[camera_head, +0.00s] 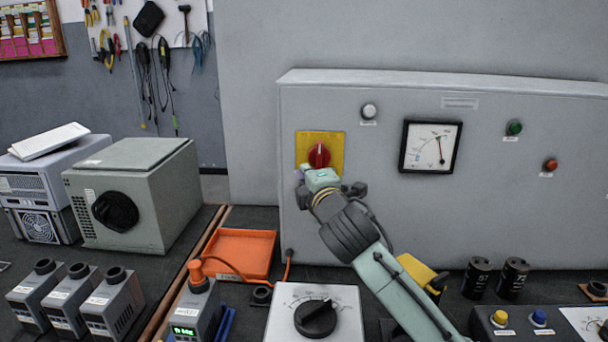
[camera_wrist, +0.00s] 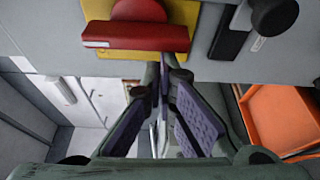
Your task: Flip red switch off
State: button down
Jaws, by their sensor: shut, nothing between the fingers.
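The red rotary switch (camera_head: 319,155) sits on a yellow plate (camera_head: 335,142) on the front of the grey cabinet. Its handle stands upright in the head view. In the wrist view the red switch (camera_wrist: 135,34) shows at the top, its handle bar lying across the picture on the yellow plate (camera_wrist: 185,38). My gripper (camera_head: 305,178) is at the lower edge of the yellow plate, just below the switch. In the wrist view my gripper (camera_wrist: 163,75) has its fingertips together near the plate's edge, with nothing between them. I cannot tell whether it touches the switch.
The cabinet (camera_head: 480,210) also carries a dial meter (camera_head: 430,147), a green lamp (camera_head: 514,128) and a red lamp (camera_head: 550,165). Below stand an orange tray (camera_head: 240,252), a box with a black knob (camera_head: 315,318) and two black capacitors (camera_head: 477,278). A grey-green box (camera_head: 135,190) stands left.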

jog(key=n, duration=0.2)
jog(key=d+n+g+h, duration=0.1)
jog(key=n, duration=0.1)
jog(key=d+f+n+h, duration=0.1)
jog(key=n, duration=0.1)
jog(key=shift+s+g, duration=0.1)
jog(key=shift+g, duration=0.3)
jog(key=shift+d, duration=0.1)
dwell(0.5)
jog(key=shift+f, duration=0.1)
